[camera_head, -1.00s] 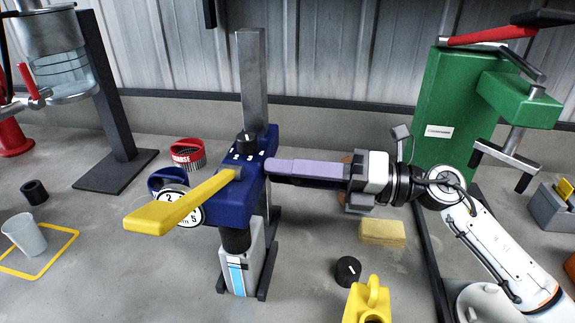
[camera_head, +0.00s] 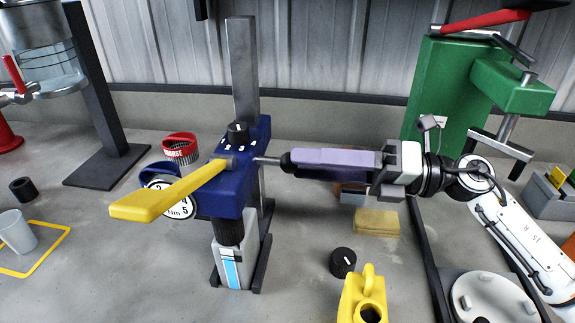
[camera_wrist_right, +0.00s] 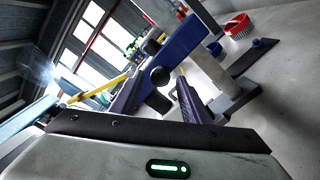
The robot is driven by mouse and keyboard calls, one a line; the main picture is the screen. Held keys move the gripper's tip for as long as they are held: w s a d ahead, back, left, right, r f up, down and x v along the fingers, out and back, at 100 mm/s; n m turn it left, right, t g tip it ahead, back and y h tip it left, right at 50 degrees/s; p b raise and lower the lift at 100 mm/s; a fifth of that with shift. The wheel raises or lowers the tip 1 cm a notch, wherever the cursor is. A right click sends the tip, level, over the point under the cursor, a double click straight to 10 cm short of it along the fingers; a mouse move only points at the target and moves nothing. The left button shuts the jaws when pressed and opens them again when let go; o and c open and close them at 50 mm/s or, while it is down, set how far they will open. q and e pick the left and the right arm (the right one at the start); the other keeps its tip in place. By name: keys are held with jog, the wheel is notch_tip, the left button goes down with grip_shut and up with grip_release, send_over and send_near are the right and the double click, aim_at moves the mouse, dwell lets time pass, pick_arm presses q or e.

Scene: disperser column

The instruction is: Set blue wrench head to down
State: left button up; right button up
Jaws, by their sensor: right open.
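The blue head (camera_head: 232,190) sits on a grey upright column (camera_head: 243,75), with a yellow handle (camera_head: 165,195) reaching out to the front left. A thin rod with a black ball knob (camera_head: 287,161) sticks out of its right side. My right gripper (camera_head: 292,160) has long lavender and black fingers pointing left, with their tips at the knob. It is open; whether it touches the knob cannot be told. In the right wrist view, the black knob (camera_wrist_right: 160,75) shows in front of the blue head, left of a purple finger (camera_wrist_right: 192,105). My left gripper is out of view.
A green machine (camera_head: 450,90) stands behind my right arm.

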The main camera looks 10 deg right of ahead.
jog(key=v, duration=0.5)
jog(key=shift+b, duration=0.35)
